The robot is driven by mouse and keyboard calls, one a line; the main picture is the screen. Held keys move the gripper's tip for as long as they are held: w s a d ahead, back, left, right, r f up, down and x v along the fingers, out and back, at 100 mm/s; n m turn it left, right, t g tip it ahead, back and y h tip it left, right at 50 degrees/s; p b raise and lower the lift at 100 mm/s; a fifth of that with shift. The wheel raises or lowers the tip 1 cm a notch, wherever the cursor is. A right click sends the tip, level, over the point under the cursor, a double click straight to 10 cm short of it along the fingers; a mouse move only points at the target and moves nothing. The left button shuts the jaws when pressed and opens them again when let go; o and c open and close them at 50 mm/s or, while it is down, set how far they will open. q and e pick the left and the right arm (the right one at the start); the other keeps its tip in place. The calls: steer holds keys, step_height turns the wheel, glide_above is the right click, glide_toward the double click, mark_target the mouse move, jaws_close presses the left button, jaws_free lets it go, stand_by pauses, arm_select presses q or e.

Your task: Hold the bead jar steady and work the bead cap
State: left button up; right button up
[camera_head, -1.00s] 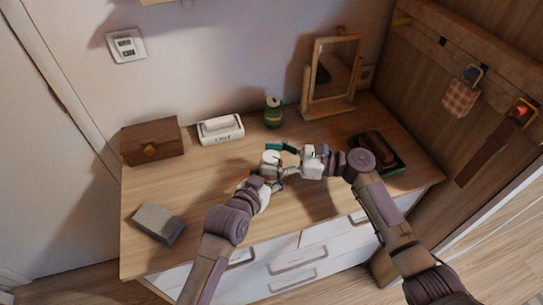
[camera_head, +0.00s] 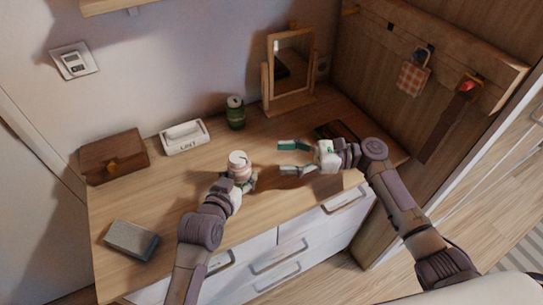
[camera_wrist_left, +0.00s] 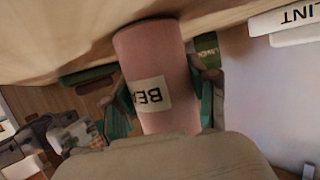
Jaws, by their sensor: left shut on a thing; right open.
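The bead jar (camera_head: 240,174) stands upright near the middle of the dresser top, with its pale cap (camera_head: 237,157) on top. In the left wrist view the jar (camera_wrist_left: 160,65) is a pink cylinder with a white label reading "BE", the rest hidden. My left gripper (camera_head: 238,184) is shut around the jar's body; its green-padded fingers (camera_wrist_left: 165,105) lie on both sides of it. My right gripper (camera_head: 285,158) is open and empty, to the right of the jar and apart from it, its fingers pointing toward the cap. I cannot tell whether the cap is loose.
Behind the jar stand a white lint box (camera_head: 184,138), a green can (camera_head: 235,113) and a mirror (camera_head: 291,70). A brown box (camera_head: 114,157) and a grey block (camera_head: 131,240) are at left. A dark tray (camera_head: 337,130) lies behind my right gripper.

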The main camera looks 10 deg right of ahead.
stand_by(0.3)
arm_select(q)
steer(key=o, duration=1.3)
steer(key=shift+o, duration=0.2)
